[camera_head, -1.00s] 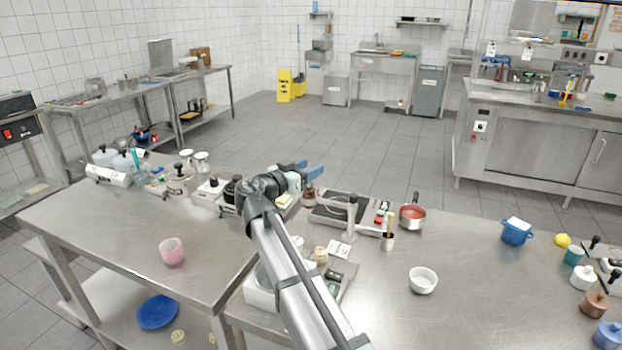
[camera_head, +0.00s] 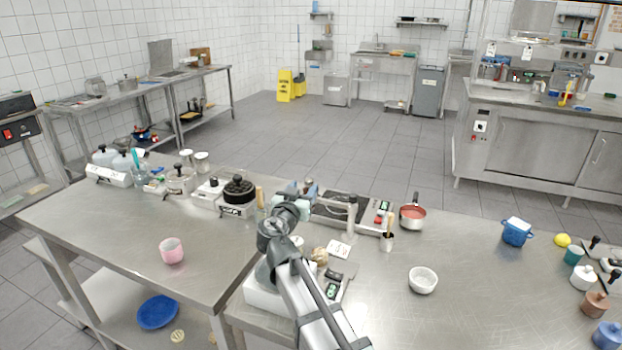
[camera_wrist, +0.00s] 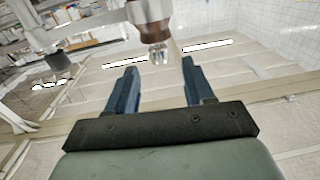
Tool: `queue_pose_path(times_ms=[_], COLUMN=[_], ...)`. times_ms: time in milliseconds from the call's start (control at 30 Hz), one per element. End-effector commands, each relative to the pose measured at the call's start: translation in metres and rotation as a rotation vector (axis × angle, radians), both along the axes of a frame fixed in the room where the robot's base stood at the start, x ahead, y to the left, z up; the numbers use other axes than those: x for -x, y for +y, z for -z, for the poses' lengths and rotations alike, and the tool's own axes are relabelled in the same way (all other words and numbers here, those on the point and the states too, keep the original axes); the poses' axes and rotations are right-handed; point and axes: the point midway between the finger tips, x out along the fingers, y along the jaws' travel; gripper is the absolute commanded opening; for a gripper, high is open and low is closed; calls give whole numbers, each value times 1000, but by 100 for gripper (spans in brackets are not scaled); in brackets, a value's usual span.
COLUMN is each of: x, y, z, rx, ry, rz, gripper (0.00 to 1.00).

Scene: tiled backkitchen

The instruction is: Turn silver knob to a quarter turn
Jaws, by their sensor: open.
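In the wrist view, a small silver ribbed piece (camera_wrist: 158,53), which looks like the silver knob, sits beyond a brown collar (camera_wrist: 152,31). My gripper (camera_wrist: 158,66) is open, with one blue finger on each side of this silver piece in the picture. The fingers appear apart from it, though depth is hard to judge. In the head view my gripper (camera_head: 310,185) is over the back of the near counter, left of the hot plate unit (camera_head: 328,212). My own wrist covers much of that spot, and I cannot make out the knob there.
A second brown and silver piece (camera_wrist: 58,61) shows at left in the wrist view. In the head view a black pot (camera_head: 239,187) stands left of my wrist. A red pan (camera_head: 412,217) and white bowl (camera_head: 423,281) are at right. The counter's right middle is mostly clear.

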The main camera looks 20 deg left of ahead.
Motion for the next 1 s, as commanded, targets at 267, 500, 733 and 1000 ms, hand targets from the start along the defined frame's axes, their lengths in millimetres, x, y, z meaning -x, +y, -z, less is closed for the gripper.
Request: queue_pose_path(times_ms=[267, 500, 733, 1000], x=[-23, -56, -74, -74], y=[2, 5, 5, 5], z=[0, 0, 0, 0], rx=[0, 0, 0, 0], ry=[0, 0, 0, 0], rz=[1, 1, 1, 0], gripper=[53, 53, 53, 51])
